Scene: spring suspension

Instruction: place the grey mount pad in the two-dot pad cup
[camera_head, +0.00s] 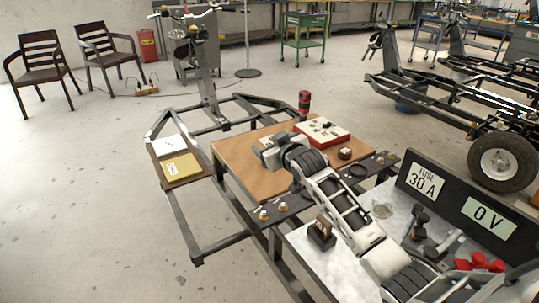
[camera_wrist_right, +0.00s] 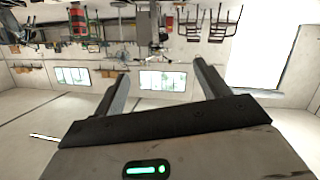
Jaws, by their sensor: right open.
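I cannot pick out the grey mount pad with certainty; it may be hidden behind my right arm. A dark bar (camera_head: 308,198) runs along the near edge of the brown board, with small round fittings (camera_head: 273,211) at its left end and a black ring (camera_head: 357,171) towards its right. Dot marks are too small to read, so I cannot tell which is the two-dot pad cup. My right gripper (camera_head: 257,152) is above the brown board, its arm crossing the bar. In the right wrist view its fingers (camera_wrist_right: 162,85) are spread and empty. My left gripper is not in view.
The brown board (camera_head: 235,165) also carries a red-and-white box (camera_head: 322,132) and a brown round piece (camera_head: 345,153). A yellow-and-white tray (camera_head: 181,166) lies left.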

